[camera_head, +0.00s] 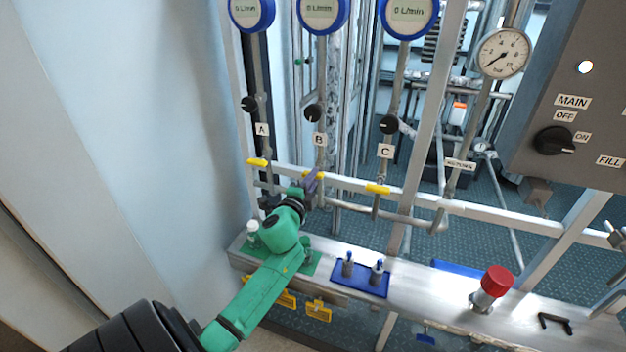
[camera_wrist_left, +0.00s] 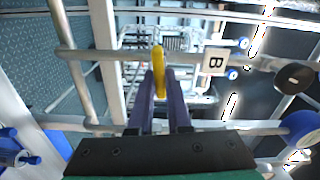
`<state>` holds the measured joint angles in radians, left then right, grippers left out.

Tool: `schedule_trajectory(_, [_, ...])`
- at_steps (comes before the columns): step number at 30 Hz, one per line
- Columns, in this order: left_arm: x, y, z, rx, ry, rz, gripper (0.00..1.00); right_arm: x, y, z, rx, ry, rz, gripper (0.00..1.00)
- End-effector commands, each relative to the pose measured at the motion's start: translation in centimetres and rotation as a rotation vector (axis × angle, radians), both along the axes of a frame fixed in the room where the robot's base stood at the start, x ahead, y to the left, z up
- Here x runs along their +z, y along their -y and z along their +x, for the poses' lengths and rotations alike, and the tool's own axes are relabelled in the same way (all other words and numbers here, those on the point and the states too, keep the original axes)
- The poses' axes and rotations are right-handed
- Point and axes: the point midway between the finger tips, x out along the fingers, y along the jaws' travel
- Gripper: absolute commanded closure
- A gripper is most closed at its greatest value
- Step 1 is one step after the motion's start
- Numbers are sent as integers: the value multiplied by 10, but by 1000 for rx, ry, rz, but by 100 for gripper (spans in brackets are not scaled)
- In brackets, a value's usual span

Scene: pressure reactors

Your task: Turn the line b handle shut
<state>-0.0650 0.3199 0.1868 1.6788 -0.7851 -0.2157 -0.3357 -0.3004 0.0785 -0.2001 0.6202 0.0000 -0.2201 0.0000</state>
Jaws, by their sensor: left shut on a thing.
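The line b handle is a yellow lever, in the left wrist view (camera_wrist_left: 158,70) between my finger tips, in front of a pale pipe with the "B" label (camera_wrist_left: 215,62) beside it. In that view the lever looks crosswise to the pipe. In the head view my left gripper (camera_head: 312,181) is at the line B pipe, below its label (camera_head: 319,139), and largely hides the lever. Its two purple fingers also show in the wrist view (camera_wrist_left: 161,105), shut on the lever. My right gripper is in neither view.
Yellow handles of line A (camera_head: 257,162) and line C (camera_head: 377,189) flank line B. Below is a metal shelf (camera_head: 420,285) with a blue tray (camera_head: 350,278) and a red-capped fitting (camera_head: 497,280). A grey control panel (camera_head: 590,90) stands at the right.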

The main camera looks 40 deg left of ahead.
Motion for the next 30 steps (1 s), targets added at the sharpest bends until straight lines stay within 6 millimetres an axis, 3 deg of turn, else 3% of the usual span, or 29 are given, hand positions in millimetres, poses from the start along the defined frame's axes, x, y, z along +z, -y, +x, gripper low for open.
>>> schedule_trajectory(10, [-2, 0, 0, 1, -45, 124, 100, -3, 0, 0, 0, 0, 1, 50])
schedule_trajectory(25, [-2, 0, 0, 1, -51, 141, 100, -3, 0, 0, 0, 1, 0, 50])
schedule_trajectory(26, [-2, 0, 0, 1, -51, 141, 72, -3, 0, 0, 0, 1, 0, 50])
schedule_trajectory(27, [-2, 0, 0, 1, -51, 140, 57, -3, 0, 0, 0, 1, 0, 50])
schedule_trajectory(30, [-2, 0, 0, 1, -50, 139, 54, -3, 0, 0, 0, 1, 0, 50])
